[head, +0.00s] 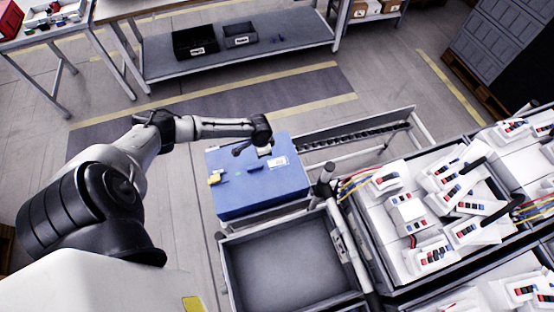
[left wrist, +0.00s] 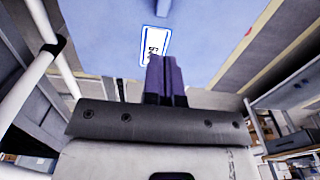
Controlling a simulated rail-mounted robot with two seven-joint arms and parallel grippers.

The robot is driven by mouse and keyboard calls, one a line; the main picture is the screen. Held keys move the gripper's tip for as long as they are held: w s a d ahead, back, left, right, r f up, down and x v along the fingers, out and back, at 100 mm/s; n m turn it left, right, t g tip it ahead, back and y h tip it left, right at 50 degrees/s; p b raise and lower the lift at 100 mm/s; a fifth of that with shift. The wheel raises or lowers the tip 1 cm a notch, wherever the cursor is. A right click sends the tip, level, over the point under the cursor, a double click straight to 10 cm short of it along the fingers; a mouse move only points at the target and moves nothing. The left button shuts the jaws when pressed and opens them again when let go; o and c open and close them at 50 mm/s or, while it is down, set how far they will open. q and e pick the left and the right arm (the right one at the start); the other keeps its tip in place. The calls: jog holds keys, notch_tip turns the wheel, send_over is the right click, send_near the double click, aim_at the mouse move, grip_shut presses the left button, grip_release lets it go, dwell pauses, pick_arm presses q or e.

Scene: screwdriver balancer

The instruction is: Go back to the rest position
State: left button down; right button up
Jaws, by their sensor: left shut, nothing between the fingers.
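My left gripper (head: 265,152) is over the far part of a blue box or table top (head: 285,188), at the end of my left arm reaching in from the left. In the left wrist view its two dark fingers (left wrist: 166,72) are together with nothing between them. Behind them is the blue surface (left wrist: 105,30) with a white label (left wrist: 153,44). I cannot tell how far the fingers are above it. A small yellow piece (head: 215,177) and a small dark blue piece (head: 255,168) are on the blue top. My right gripper is not in view.
An empty grey bin (head: 285,262) stands in front of the blue top. To the right, a rack (head: 385,270) holds several white devices with wires. A roller rail (head: 365,136) runs behind. A low shelf with black bins (head: 195,42) stands at the back; floor before it is clear.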

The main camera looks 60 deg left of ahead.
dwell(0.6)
pick_arm(q)
jog(key=w+d+r+m+t+y, duration=0.2)
jog(key=w+d+r+m+y, duration=0.15)
jog(key=d+r, duration=0.5)
jog(key=s+d+r+t+h, duration=0.1)
jog(key=d+r+t, duration=0.3)
jog(key=d+r, duration=0.65)
jog(key=s+d+r+n+h, duration=0.25)
jog(key=s+d, duration=0.25)
jog(key=s, duration=0.4)
jog(key=s+d+f+n+g, duration=0.25)
jog(key=s+f, duration=0.45)
jog(key=s, duration=0.5)
notch_tip(320, 180, up, 18)
jog(key=w+p, duration=0.1)
jog(key=p, duration=1.7)
jog(key=shift+d+r, duration=0.15)
jog(key=shift+r, duration=0.1)
